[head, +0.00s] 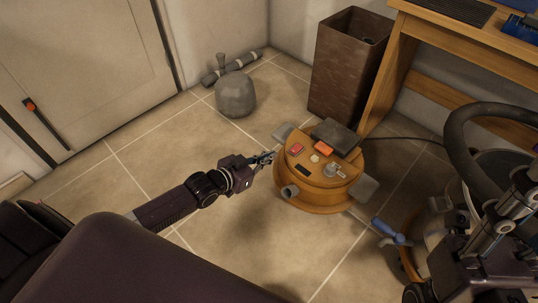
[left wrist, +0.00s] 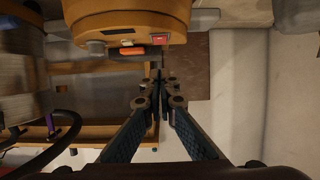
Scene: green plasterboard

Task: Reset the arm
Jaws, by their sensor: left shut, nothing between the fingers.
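My left arm comes in from the lower left of the head view. Its gripper (head: 264,158) is shut and empty, with its tips close to the left side of a round orange unit (head: 315,190). In the left wrist view the gripper (left wrist: 160,82) has its fingers together, pointing toward the same orange unit (left wrist: 125,18), which fills the upper part. I cannot tell whether the tips touch it. My right gripper cannot be made out.
A grey rounded sack (head: 235,95) and a brown bin (head: 345,65) stand behind. A wooden desk (head: 470,30) is at the upper right, a black hose (head: 462,150) below it. Tiled floor is clear at left.

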